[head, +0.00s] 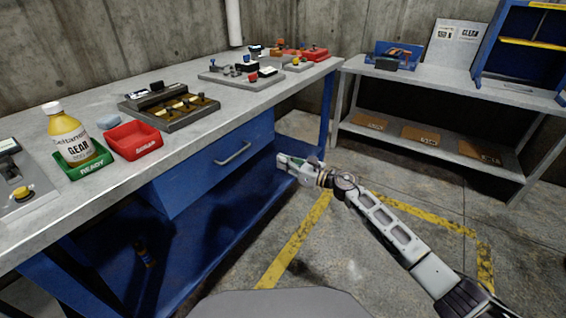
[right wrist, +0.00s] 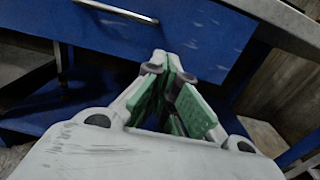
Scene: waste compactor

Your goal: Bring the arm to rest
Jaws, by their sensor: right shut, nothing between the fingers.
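My right arm reaches in from the lower right of the head view. Its gripper (head: 284,160) is in front of the blue workbench, just right of the drawer (head: 215,158) and below the worktop's height. In the right wrist view the two green-padded fingers (right wrist: 168,95) are pressed together with nothing between them. Behind them is the blue drawer front (right wrist: 190,35) with its metal handle. From these views I cannot tell the exact gap between the fingers and the bench. My left gripper is not in view.
A second metal bench (head: 430,72) stands at the back right. The floor with yellow lines (head: 300,240) is open.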

